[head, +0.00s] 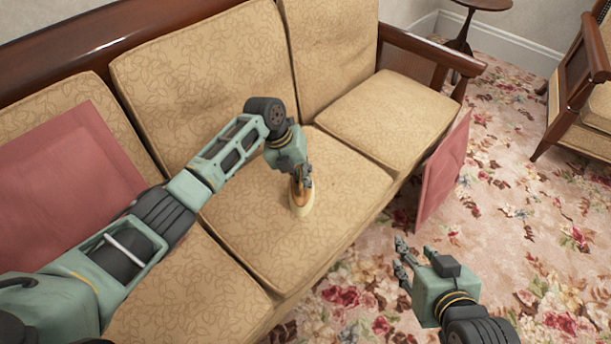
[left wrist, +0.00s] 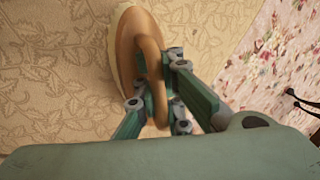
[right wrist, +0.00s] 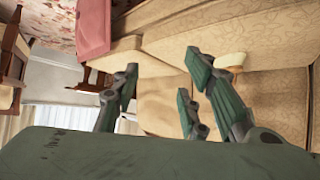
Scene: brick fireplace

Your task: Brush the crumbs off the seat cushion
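The middle seat cushion (head: 270,240) of the sofa is tan with a leaf pattern. A wooden brush (head: 301,199) with pale bristles rests on or just above it, near its middle. My left gripper (head: 300,175) is shut on the brush's looped handle from above; the left wrist view shows the fingers around the handle of the brush (left wrist: 126,45). I cannot clearly make out crumbs on the cushion. My right gripper (head: 402,262) is open and empty over the carpet in front of the sofa; its spread fingers also show in the right wrist view (right wrist: 160,95).
A pink cushion (head: 75,165) leans on the sofa's left backrest. Another pink cushion (head: 443,175) leans against the sofa front at right. The right seat cushion (head: 385,115) is bare. An armchair (head: 590,105) and a small round table (head: 483,4) stand beyond open floral carpet.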

